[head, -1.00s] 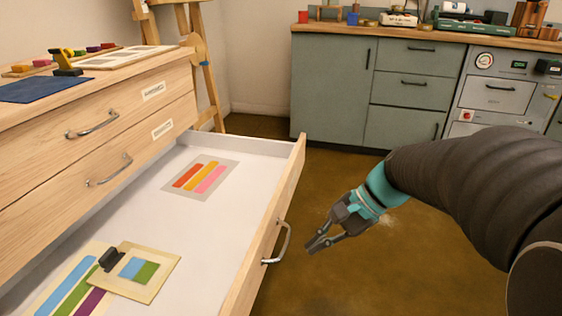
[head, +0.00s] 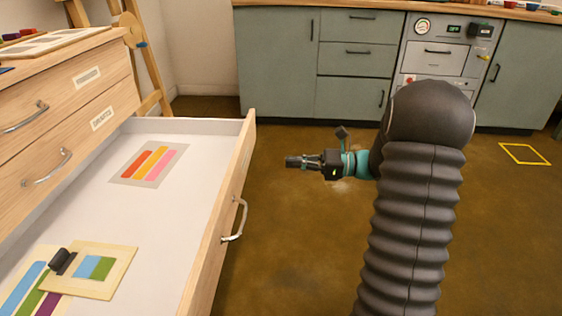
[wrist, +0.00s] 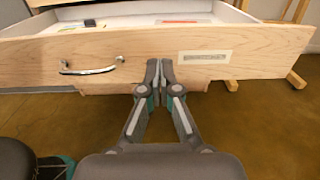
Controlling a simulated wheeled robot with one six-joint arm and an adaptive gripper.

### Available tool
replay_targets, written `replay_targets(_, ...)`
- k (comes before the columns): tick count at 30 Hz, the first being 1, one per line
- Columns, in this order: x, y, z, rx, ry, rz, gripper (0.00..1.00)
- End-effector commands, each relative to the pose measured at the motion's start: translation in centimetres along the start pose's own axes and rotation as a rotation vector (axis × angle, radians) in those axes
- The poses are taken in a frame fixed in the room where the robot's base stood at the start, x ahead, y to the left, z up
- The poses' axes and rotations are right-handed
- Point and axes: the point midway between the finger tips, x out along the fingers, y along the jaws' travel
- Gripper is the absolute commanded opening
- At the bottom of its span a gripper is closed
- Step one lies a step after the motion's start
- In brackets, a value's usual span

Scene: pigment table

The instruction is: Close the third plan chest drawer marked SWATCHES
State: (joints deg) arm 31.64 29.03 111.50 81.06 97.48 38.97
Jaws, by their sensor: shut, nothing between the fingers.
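The third drawer (head: 205,240) of the wooden plan chest stands pulled far out, its white inside open to view. In the wrist view its front panel (wrist: 140,50) spans the picture, with a metal handle (wrist: 88,68) at the left and a label (wrist: 205,57) right of centre, too small to read. The handle also shows in the head view (head: 240,220). My gripper (head: 288,161) is shut and empty, to the right of the drawer front and apart from it in the head view. In the wrist view its fingertips (wrist: 160,65) point at the panel between handle and label.
Colour swatch sheets (head: 148,164) and a card with a black clip (head: 90,268) lie in the drawer. Two upper drawers (head: 75,135) are shut. An easel (head: 140,50) stands behind.

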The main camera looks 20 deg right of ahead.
Motion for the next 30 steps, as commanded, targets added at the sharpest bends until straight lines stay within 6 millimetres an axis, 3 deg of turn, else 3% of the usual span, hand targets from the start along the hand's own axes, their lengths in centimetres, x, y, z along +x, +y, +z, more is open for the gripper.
replay_targets(12,7.8,0.1,-0.1,-0.001,0.001,0.004,0.00)
replay_targets(18,10.7,0.1,-0.1,-0.001,0.003,0.003,0.00)
replay_targets(30,12.4,0.1,0.0,-0.001,0.003,0.001,0.00)
